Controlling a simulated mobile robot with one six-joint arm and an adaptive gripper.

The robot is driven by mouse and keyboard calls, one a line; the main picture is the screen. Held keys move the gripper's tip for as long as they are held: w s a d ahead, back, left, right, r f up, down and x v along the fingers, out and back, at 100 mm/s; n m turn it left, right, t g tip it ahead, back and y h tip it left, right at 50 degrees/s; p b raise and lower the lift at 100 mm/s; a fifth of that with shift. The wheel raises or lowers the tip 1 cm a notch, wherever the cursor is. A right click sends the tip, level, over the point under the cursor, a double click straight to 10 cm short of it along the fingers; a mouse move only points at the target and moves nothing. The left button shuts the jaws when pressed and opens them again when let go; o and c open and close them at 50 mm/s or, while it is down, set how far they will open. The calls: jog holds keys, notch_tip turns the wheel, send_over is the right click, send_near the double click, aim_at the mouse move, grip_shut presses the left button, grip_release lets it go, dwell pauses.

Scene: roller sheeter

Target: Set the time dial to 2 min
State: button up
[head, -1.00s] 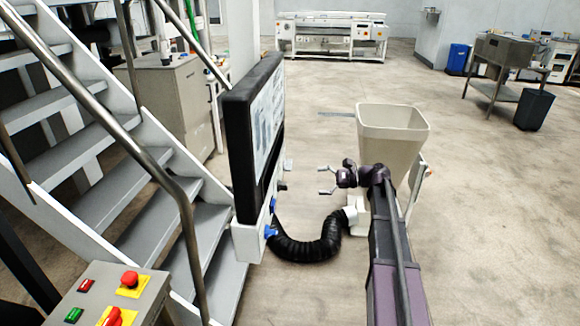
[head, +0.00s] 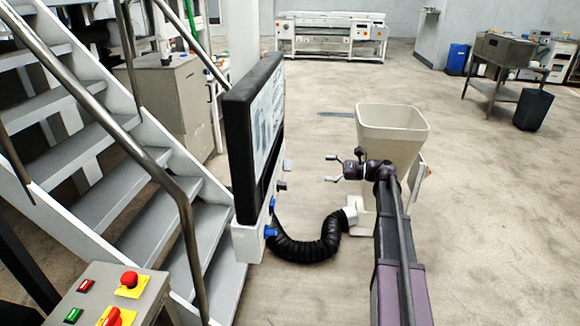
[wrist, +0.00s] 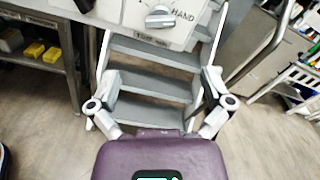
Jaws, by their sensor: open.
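A grey rotary dial (wrist: 159,17) shows on a white panel (wrist: 135,22) at the top of the wrist view. "HAND" is printed at its right and a small label below it is too blurred to read surely. I cannot tell if this is the time dial, and no "2 min" mark is legible. In the head view the control panel (head: 245,240) is seen edge-on, with small knobs (head: 282,186) sticking out on its right side. My gripper (head: 333,168) is open and empty, right of the panel and apart from it. Its spread fingers also show in the wrist view (wrist: 160,78).
A black-framed screen (head: 243,150) stands above the panel. A black corrugated hose (head: 305,250) curves below my gripper to a beige hopper (head: 390,130) close behind my arm. Stairs with a metal rail (head: 180,205) stand at left. Open floor lies beyond.

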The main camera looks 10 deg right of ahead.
aim_at(289, 164)
jog(key=x, duration=1.2)
jog(key=shift+w+a+f, duration=0.1)
jog(key=shift+a, duration=0.2)
jog(key=c, duration=1.1)
